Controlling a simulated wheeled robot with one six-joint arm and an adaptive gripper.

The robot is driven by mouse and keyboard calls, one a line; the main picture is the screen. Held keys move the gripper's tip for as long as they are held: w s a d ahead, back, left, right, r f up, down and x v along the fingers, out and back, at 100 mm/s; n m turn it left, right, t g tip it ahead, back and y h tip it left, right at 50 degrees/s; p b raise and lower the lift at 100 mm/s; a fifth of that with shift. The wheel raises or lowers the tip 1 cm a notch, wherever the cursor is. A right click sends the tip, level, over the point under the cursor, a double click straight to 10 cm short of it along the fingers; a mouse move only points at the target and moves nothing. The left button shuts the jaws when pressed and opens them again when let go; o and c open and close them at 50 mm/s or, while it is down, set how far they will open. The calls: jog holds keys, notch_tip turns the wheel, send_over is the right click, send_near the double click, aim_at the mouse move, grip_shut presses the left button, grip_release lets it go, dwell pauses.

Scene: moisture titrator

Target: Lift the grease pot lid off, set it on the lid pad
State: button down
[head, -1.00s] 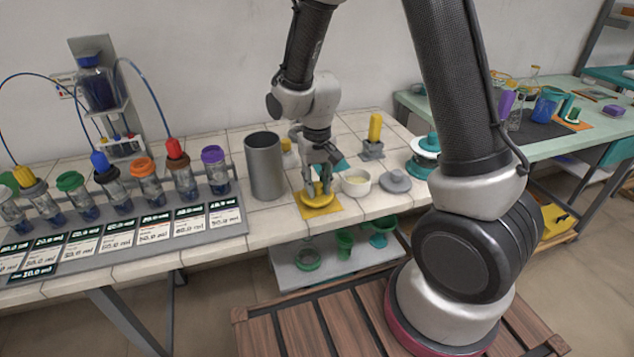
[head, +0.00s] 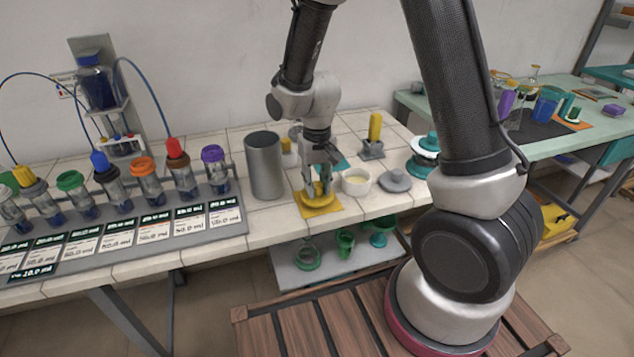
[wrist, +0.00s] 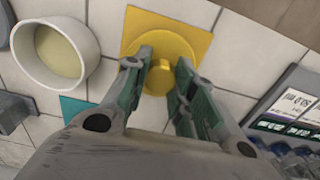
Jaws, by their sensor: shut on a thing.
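The yellow lid (head: 311,198) is over the yellow square lid pad (head: 330,208) on the bench; it looks down on or very near the pad, and I cannot tell whether it touches. In the wrist view the round lid (wrist: 167,43) is within the pad's outline (wrist: 199,20). My gripper (wrist: 161,68) points down and is shut on the lid's small knob. The head view also shows my gripper (head: 321,184) above the pad. The white grease pot (head: 356,190) stands open just right of the pad, with pale cream contents showing.
A tall grey cylinder (head: 264,168) stands close on the pad's left. A grey round lid-like piece (head: 395,181) lies right of the pot. A yellow-topped grey holder (head: 373,146) stands behind. The vial rack (head: 235,187) is farther left. The bench's front edge is close.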

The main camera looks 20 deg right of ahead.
jog(key=shift+f, duration=0.5)
dwell(0.4)
jog(key=c, duration=1.1)
grip_release()
jog(key=shift+r, duration=0.15)
jog(key=shift+r, duration=3.85)
notch_tip(320, 180, up, 12)
